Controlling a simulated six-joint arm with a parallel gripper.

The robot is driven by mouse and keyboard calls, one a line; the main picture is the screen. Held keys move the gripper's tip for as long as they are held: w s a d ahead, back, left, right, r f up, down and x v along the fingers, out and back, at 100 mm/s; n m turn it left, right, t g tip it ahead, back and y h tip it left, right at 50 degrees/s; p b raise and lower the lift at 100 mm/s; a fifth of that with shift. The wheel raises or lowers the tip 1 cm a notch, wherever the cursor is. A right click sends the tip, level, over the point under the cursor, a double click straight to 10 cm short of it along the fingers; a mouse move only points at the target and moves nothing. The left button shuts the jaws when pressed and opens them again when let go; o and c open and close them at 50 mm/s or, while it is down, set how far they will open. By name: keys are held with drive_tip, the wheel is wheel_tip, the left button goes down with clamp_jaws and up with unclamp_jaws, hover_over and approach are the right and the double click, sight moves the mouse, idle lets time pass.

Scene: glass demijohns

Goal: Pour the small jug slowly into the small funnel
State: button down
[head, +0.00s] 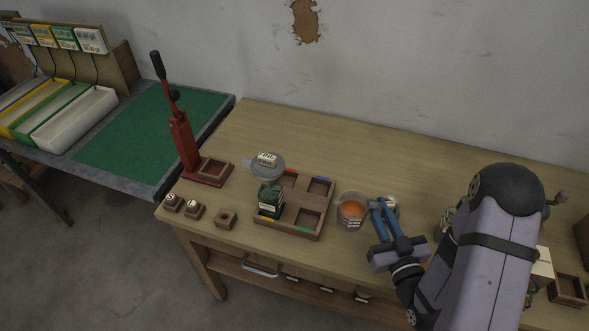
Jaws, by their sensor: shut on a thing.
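My gripper (383,204), with blue fingers, points away over the table right of centre. It is shut on a small greyish vessel (394,204) with a pale label, mostly hidden behind the fingers. I cannot tell for sure that this is the small jug, or whether it is lifted. Just left of the fingers stands a clear round vessel (351,211) with orange contents and labels. A grey, round, funnel-like thing (267,167) with a white label is farther left, behind a wooden tray (287,230). I cannot tell which funnel size it is.
A dark green labelled bottle (270,201) stands in the tray's left part; other compartments look empty. A red lever press (184,146) and small wooden blocks (196,209) are at the left. My arm hides much of the right side. The table's back strip is clear.

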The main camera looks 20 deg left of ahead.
drive_tip(key=w+a+r+n+g+y+p, duration=0.1)
drive_tip(key=w+a+n+g+y, duration=0.3)
drive_tip(key=w+a, duration=0.5)
drive_tip(key=w+a+r+n+g+y+p, duration=0.1)
drive_tip(key=w+a+r+n+g+y, duration=0.3)
drive_tip(key=w+a, duration=0.5)
drive_tip(key=g, duration=0.2)
drive_tip(key=shift+a+r+n+g, duration=0.2)
drive_tip(key=shift+a+n+g, duration=0.1)
drive_tip(key=s+a+r+n+h+p, duration=0.1)
drive_tip(key=s+a+r+n+p, duration=0.1)
drive_tip(key=s+r+n+p, duration=0.2)
drive_tip(key=shift+s+a+r+n+p, duration=0.15)
drive_tip(key=shift+s+r+n+p, duration=0.1)
drive_tip(key=shift+r+n+p, duration=0.9)
